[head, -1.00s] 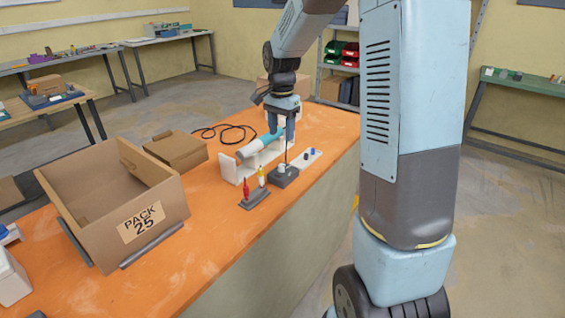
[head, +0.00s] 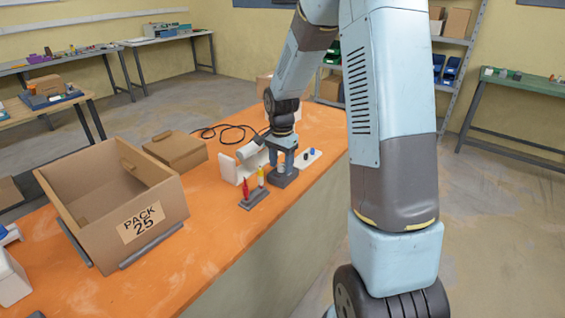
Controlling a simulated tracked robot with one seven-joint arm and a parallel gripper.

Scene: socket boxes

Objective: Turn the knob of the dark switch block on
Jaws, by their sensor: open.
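The dark switch block (head: 285,180) sits on the orange bench, a small dark box with a light knob (head: 281,168) on its top. My gripper (head: 282,164) points down right above the block, open, with its fingers on either side of the knob as seen in the head view. The fingers partly cover the knob, and I cannot tell whether they touch it or which way it is turned.
A dark holder (head: 254,198) with a red and a yellow tool stands just in front. A white cradle (head: 232,170) with a pale cylinder is at the left, a white plate (head: 311,156) with blue pegs at the right. An open PACK 25 carton (head: 160,205) stands farther left.

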